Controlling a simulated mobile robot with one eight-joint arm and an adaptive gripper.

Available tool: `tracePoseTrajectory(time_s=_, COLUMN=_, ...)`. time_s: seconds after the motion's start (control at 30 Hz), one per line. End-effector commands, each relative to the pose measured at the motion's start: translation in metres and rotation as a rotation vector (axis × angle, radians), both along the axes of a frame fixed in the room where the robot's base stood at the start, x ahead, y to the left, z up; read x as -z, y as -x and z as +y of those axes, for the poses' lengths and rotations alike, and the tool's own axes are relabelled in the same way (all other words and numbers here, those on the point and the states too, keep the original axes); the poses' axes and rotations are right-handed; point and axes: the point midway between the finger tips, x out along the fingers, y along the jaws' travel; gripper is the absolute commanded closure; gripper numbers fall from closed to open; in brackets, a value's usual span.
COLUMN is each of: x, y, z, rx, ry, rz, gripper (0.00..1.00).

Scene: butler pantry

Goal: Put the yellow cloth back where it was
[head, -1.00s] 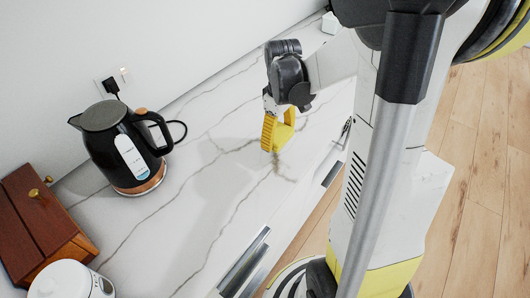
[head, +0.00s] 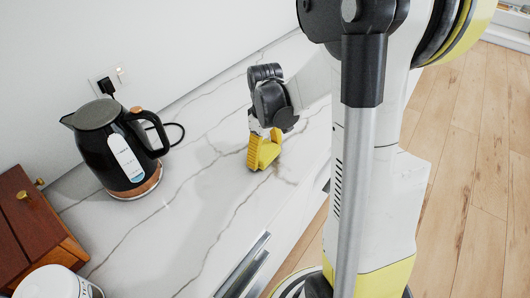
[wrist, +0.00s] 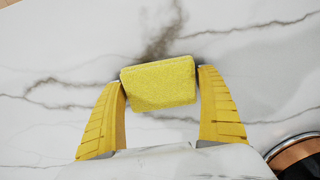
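The yellow cloth (wrist: 159,83) shows in the wrist view as a thick, folded, block-like piece. It lies between the tips of my gripper's two yellow ribbed fingers (wrist: 160,82), with a fingertip against each end. My gripper (head: 263,153) also shows in the head view, pointing down at the marble counter to the right of the kettle. The cloth cannot be told apart from the yellow fingers there. I cannot tell whether the cloth touches the counter or hangs just above it.
A black kettle (head: 112,153) with a copper base stands left of my gripper; its copper rim shows at lower right in the wrist view (wrist: 296,155). A wooden box (head: 35,222) and a white container (head: 50,284) stand farther left. The marble counter (head: 190,220) has bare room.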

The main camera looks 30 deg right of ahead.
Motion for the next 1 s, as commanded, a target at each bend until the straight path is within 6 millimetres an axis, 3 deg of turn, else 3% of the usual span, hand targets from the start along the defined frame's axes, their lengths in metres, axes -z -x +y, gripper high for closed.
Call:
tracePoseTrajectory(time_s=0.37, x=-0.008, y=0.0, z=0.0, rx=0.0, ry=0.0, rz=0.0, gripper=0.0)
tracePoseTrajectory(time_s=0.8, x=-0.099, y=0.0, z=0.0, rx=0.0, ry=0.0, rz=0.0, gripper=0.0)
tracePoseTrajectory(time_s=1.0, x=-0.121, y=0.0, z=0.0, rx=0.0, ry=0.001, rz=-0.001, gripper=0.0)
